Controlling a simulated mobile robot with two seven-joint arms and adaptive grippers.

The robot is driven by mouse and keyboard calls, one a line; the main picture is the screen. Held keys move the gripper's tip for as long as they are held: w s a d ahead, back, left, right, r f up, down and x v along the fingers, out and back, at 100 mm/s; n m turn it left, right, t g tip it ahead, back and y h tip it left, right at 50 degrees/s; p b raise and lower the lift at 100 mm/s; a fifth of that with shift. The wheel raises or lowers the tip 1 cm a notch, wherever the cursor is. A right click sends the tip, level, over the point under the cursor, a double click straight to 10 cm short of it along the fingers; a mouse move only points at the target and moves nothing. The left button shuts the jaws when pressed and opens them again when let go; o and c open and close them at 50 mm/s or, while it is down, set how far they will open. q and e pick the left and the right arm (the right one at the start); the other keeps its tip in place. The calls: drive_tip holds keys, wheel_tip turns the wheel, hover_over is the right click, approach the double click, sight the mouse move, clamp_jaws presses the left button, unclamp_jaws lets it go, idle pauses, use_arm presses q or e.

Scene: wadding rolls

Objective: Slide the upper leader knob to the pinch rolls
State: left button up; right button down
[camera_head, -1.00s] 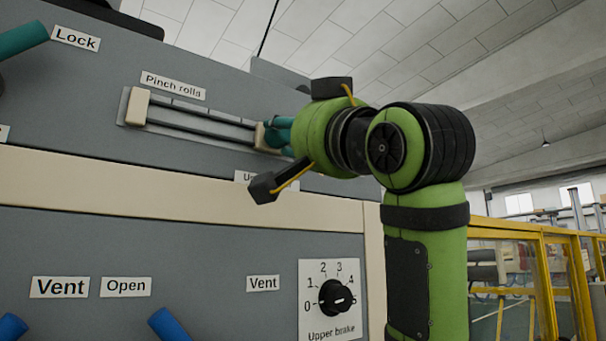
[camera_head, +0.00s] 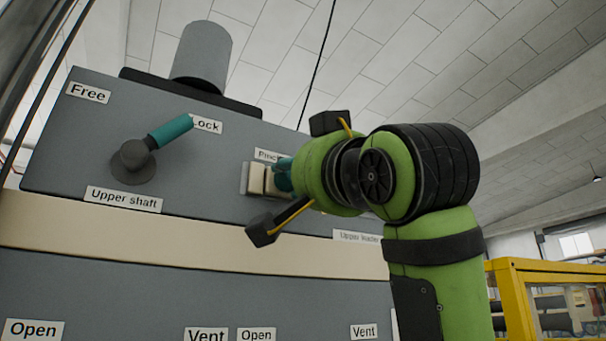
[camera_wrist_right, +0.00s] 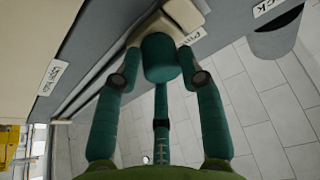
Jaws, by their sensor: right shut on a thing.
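I cannot tell whether the two blocks touch. My right gripper (camera_head: 284,174), with teal fingers, is shut on the knob. My arm hides most of the rail in the head view. My left gripper is not in view.
The "Upper leader" label (camera_head: 357,237) is below and right of the rail. A teal-handled upper shaft lever (camera_head: 160,142) stands out from the panel to the left. A yellow frame (camera_head: 520,275) stands at the lower right.

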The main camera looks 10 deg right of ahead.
drive_tip(key=c, duration=1.2)
unclamp_jaws()
drive_tip(key=shift+w+a+f, duration=0.15)
drive_tip(key=shift+a+f, duration=0.15)
drive_tip(key=shift+f, duration=0.05)
drive_tip(key=o, duration=0.4)
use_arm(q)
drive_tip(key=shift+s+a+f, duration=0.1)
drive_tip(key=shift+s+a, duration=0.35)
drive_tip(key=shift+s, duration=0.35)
use_arm(e)
drive_tip(key=shift+a+r, duration=0.15)
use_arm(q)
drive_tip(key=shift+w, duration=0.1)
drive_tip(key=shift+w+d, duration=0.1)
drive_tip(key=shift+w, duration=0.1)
use_arm(e)
drive_tip(key=v, duration=1.2)
